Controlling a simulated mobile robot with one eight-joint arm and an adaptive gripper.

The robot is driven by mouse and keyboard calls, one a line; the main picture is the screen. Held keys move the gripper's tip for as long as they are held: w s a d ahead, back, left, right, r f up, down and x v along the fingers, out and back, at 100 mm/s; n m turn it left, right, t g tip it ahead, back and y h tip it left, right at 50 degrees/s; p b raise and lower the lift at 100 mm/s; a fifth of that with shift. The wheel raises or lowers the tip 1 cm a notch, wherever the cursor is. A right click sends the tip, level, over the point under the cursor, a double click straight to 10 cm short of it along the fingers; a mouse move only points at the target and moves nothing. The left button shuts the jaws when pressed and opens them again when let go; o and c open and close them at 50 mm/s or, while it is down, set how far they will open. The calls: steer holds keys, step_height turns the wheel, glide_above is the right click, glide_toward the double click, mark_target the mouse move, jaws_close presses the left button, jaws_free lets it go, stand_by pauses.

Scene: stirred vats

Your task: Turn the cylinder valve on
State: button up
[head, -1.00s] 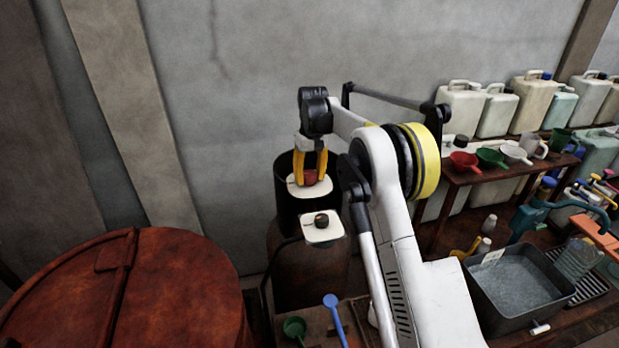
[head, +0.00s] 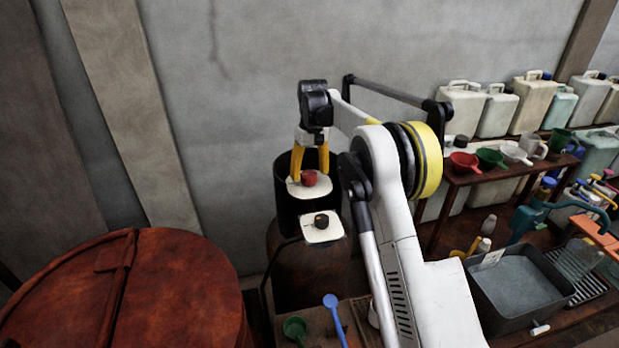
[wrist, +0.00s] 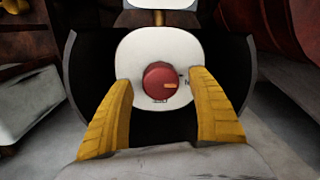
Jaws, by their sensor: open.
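A round red valve knob (head: 309,178) sits on a white plate (head: 294,189) at the top of a black cylinder-like housing (head: 290,215). In the wrist view the red knob (wrist: 160,80) carries an orange mark that points to the right, toward small lettering on the plate (wrist: 135,50). My gripper (head: 309,172) is open at the knob. In the wrist view its two yellow fingers (wrist: 161,84) stand on either side of the knob, with clear gaps. They do not appear to touch it.
A second white plate (head: 312,237) with a dark knob (head: 321,221) is just in front, on a rusty drum (head: 290,270). A large rusty vat (head: 170,290) fills the lower left. A grey basin (head: 485,295) and a shelf of jugs (head: 463,105) are at the right.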

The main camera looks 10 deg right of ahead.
mark_target(311, 174)
step_height(311, 174, up, 10)
steer(key=shift+d, duration=0.2)
